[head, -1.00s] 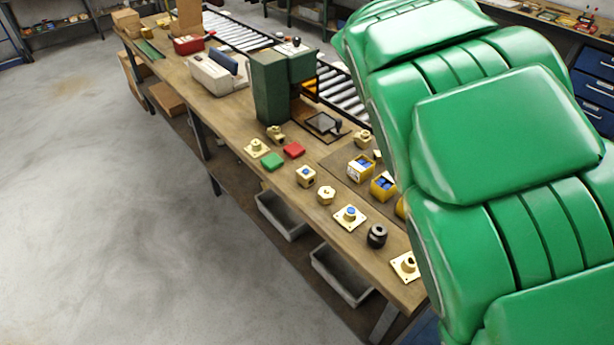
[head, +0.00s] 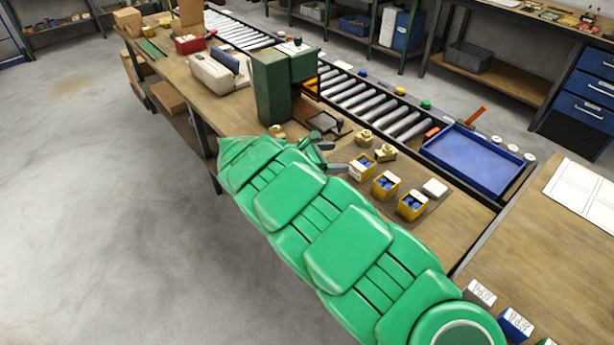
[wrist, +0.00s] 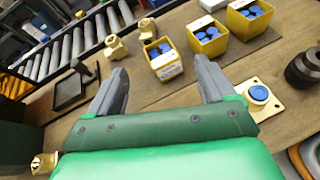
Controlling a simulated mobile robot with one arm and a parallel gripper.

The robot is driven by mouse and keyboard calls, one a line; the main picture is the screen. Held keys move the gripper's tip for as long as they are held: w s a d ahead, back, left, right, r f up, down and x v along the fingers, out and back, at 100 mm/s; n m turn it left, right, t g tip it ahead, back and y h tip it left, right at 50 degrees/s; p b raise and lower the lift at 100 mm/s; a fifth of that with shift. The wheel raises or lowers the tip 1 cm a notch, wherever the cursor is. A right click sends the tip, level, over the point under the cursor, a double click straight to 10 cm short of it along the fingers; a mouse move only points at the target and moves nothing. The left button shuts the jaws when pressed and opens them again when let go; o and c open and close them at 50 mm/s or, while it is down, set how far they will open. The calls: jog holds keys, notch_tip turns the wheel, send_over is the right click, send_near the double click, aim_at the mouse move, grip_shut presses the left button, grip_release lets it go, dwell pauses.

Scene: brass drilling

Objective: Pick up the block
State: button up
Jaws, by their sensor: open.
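No single thing in view is clearly the block. Two brass pieces (head: 364,137) (head: 385,152) stand behind my gripper, and both also show in the wrist view (wrist: 115,47) (wrist: 147,28). Another brass piece (head: 277,131) is near the green machine and is partly hidden by my arm. In the wrist view a brass plate with a blue plug (wrist: 258,95) lies right of the fingers, and a brass piece (wrist: 43,163) is at lower left. My gripper (head: 330,155) is open and empty over the bench; its fingers point toward a yellow bin (wrist: 165,63). My arm hides the bench front.
Yellow bins with blue parts (head: 385,186) stand in a row, with a white item (head: 435,188) beside them. The green machine (head: 272,88) is left of my gripper. A roller conveyor (head: 370,98) and blue tray (head: 475,160) lie behind. A black collar (wrist: 304,68) is at right in the wrist view.

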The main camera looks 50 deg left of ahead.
jog(key=s+a+f+n+y, duration=0.1)
jog(key=s+a+f, duration=0.1)
jog(key=s, duration=0.1)
jog(key=s+a+f+n+y, duration=0.1)
jog(key=s+a+f+n, duration=0.1)
jog(key=s+a+f, duration=0.1)
jog(key=s+a+f+n+y, duration=0.1)
jog(key=s+a+f, duration=0.1)
jog(key=a+f, duration=0.1)
jog(key=shift+s+n+t, duration=0.3)
jog(key=shift+s+t, duration=0.1)
jog(key=shift+x, duration=3.85)
jog(key=shift+d+r, duration=0.15)
grip_shut()
